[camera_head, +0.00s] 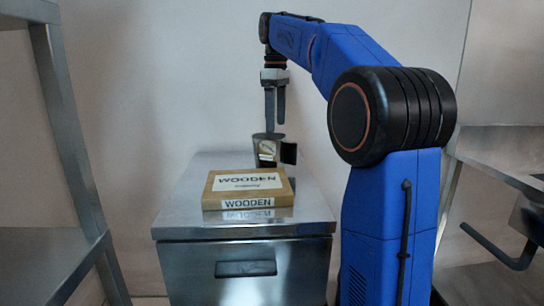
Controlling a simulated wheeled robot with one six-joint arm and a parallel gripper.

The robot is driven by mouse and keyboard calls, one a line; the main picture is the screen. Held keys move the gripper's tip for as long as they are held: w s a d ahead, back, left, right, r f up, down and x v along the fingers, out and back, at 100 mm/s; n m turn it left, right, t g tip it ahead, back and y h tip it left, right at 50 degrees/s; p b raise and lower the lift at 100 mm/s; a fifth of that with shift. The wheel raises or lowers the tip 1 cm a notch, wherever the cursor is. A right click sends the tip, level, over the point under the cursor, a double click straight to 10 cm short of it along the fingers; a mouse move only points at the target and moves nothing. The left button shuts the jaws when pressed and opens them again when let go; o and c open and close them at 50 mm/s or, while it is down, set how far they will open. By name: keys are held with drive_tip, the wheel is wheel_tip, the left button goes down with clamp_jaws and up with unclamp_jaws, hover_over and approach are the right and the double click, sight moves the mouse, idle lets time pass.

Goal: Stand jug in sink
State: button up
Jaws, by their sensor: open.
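A small metal jug (266,149) with a dark handle on its right side stands upright at the back of a steel cabinet top. A pale label shows on its front. My gripper (275,122) points down directly above the jug, and its fingers are open. The fingertips are close to the jug's rim; I cannot tell whether they touch it. No sink can be made out in this view.
A brown box marked WOODEN (248,190) lies in front of the jug on the steel cabinet (180,210). A steel rack (72,140) stands at the left. A steel shelf (500,150) and a dark bent bar (490,247) are at the right.

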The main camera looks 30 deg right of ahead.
sight(275, 157)
wheel_tip(275, 157, down, 7)
drive_tip(key=shift+f, duration=0.2)
drive_tip(key=shift+w+f, duration=0.2)
drive_tip(key=shift+f, duration=2.5)
drive_tip(key=shift+c, duration=0.6)
drive_tip(key=c, duration=0.8)
